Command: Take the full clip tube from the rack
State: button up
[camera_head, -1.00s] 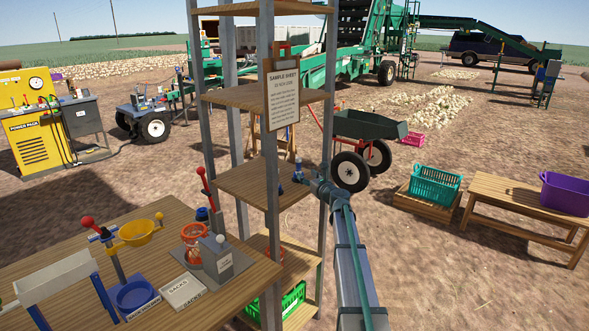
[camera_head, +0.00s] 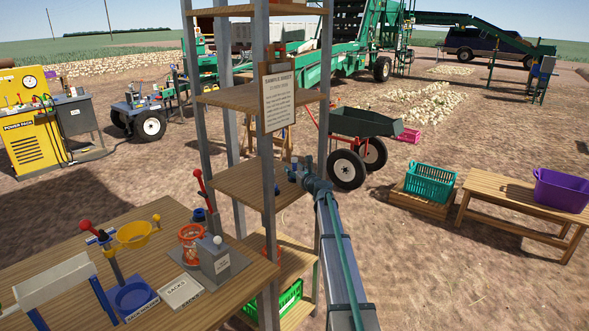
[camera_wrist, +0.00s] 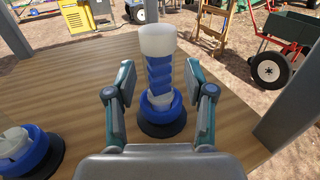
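In the wrist view, a clip tube (camera_wrist: 159,72) stands upright in a blue holder with a dark round base (camera_wrist: 162,118) on a wooden shelf (camera_wrist: 85,75). The tube is clear with a blue spiral inside and a whitish top. My gripper (camera_wrist: 160,90) is open, with one finger on each side of the tube and a gap on both sides. In the head view, my gripper (camera_head: 300,170) is at the middle shelf (camera_head: 245,182) of the rack; its fingers are small and partly hidden there.
A second blue holder with a whitish piece (camera_wrist: 30,150) stands at the left of the same shelf. Grey rack posts (camera_wrist: 290,105) rise at the shelf corners. A sample sheet board (camera_head: 279,95) hangs on the rack's front. A workbench (camera_head: 205,300) stands at the left.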

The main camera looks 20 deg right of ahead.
grip_shut()
jog(key=shift+r, duration=0.15)
